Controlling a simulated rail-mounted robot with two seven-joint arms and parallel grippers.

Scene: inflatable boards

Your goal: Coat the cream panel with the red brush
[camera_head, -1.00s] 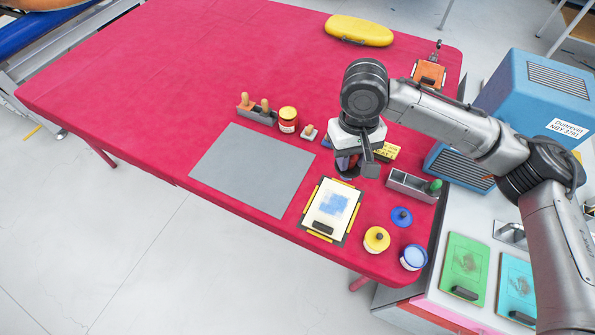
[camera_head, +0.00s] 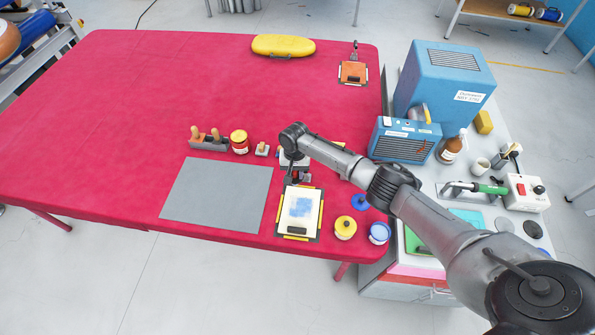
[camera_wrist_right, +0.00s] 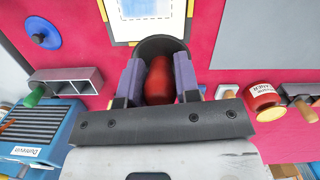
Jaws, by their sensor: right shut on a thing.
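The cream panel (camera_head: 293,222) lies on a dark board with yellow edge strips near the table's front edge. A blue patch covers part of its middle, and a black block sits at its near end. The panel shows cut off at the top of the right wrist view (camera_wrist_right: 173,22). My right gripper (camera_head: 296,177) is just behind the panel's far edge. It is shut on the red brush, whose red handle (camera_wrist_right: 159,80) stands between the purple fingers. A dark wide part lies ahead of the handle. Whether it touches anything is unclear. My left gripper is out of view.
A grey mat (camera_head: 217,193) lies left of the panel. A yellow-lidded pot (camera_head: 345,228), a blue-rimmed pot (camera_head: 379,233) and a blue lid (camera_head: 361,202) stand to its right. A red jar (camera_head: 239,142) and a tool rack (camera_head: 209,143) stand behind the mat.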

